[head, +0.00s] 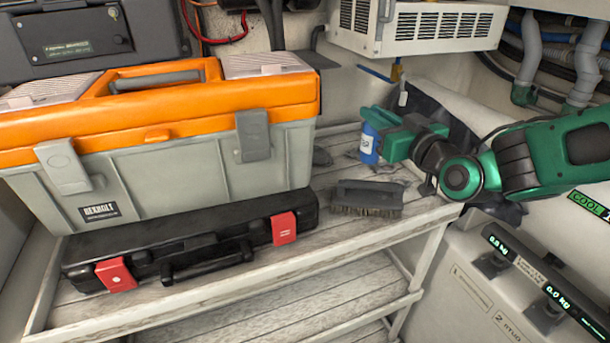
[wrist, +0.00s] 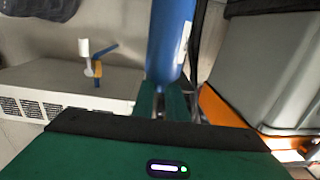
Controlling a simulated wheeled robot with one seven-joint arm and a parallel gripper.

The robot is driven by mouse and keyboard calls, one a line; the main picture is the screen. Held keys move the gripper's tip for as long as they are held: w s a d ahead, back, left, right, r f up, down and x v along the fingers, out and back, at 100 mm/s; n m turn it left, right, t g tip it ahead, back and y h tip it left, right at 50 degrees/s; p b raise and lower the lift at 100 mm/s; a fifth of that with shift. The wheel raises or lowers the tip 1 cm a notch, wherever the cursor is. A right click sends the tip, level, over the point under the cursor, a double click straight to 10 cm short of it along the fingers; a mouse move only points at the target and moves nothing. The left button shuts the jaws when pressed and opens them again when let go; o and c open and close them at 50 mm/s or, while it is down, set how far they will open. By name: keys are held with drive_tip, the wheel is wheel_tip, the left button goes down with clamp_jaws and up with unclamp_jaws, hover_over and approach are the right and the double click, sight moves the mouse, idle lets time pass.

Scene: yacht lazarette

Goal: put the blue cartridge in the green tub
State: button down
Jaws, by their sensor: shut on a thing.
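My gripper (head: 376,128) is shut on the blue cartridge (head: 369,144), which has a pale label. It holds the cartridge roughly upright above the back right of the slatted bench, behind the brush. The wrist view shows the blue cartridge (wrist: 172,42) rising from between the fingers of my gripper (wrist: 168,98). The fingers hide part of the cartridge. I see no green tub in either view.
A large orange-lidded grey toolbox (head: 200,155) and a black case with red latches (head: 200,245) fill the bench's left. A dark brush (head: 368,195) lies at its right. A white vented unit (head: 415,28) overhangs behind; a blue-handled valve (wrist: 97,58) is near it.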

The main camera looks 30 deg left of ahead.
sight(378, 158)
drive_tip(key=f, duration=0.4)
drive_tip(key=d+f, duration=0.1)
drive_tip(key=shift+w+f, duration=0.35)
drive_tip(key=shift+f, duration=2.15)
drive_tip(key=shift+s+f, duration=0.1)
drive_tip(key=c, duration=1.8)
unclamp_jaws()
drive_tip(key=shift+o, duration=0.2)
